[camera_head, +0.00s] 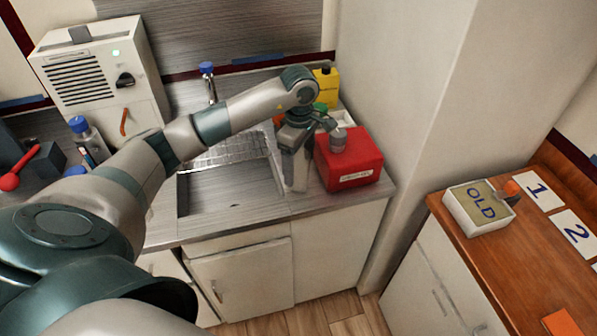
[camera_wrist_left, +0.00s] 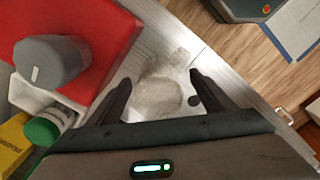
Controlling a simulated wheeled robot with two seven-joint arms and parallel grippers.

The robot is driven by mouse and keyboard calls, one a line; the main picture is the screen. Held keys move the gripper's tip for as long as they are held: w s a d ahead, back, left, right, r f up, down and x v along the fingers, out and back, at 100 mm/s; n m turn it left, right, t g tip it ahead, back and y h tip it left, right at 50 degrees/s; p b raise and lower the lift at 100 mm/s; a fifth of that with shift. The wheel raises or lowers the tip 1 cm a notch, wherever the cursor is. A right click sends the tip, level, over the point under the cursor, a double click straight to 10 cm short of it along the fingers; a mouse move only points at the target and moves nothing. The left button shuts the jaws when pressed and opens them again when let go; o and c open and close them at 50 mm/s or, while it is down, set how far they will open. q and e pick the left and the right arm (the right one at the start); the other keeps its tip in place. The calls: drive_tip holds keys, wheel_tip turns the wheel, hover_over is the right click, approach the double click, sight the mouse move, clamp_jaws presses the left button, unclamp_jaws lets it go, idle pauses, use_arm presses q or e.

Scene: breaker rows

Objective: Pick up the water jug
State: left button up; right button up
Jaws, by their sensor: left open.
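The water jug (camera_head: 298,172) appears as a clear, see-through vessel on the metal counter between the sink and a red box. It also shows in the left wrist view (camera_wrist_left: 160,92), seen from above, and its edges are hard to make out. My left gripper (camera_head: 296,146) is above it, pointing down. In the left wrist view the two dark fingers (camera_wrist_left: 160,82) are spread apart, with the jug showing between and beyond them. I cannot tell whether they touch it. My right gripper is in neither view.
The red box (camera_head: 348,172) with a grey knob (camera_wrist_left: 52,62) stands close beside the jug. A yellow bottle (camera_head: 327,86) is behind it. The sink (camera_head: 228,188) is to the left. A separate wooden counter (camera_head: 510,262) at right holds a tray marked OLD (camera_head: 478,222).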

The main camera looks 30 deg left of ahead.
sight(299, 173)
use_arm(q)
drive_tip(key=shift+f+p, duration=0.35)
drive_tip(key=f, duration=0.1)
drive_tip(key=f+p, duration=0.1)
drive_tip(key=f, duration=0.1)
drive_tip(key=shift+w+a+p, duration=0.1)
drive_tip(key=shift+w+p, duration=0.1)
drive_tip(key=shift+p, duration=0.1)
drive_tip(key=shift+f, duration=0.45)
drive_tip(key=c, duration=1.2)
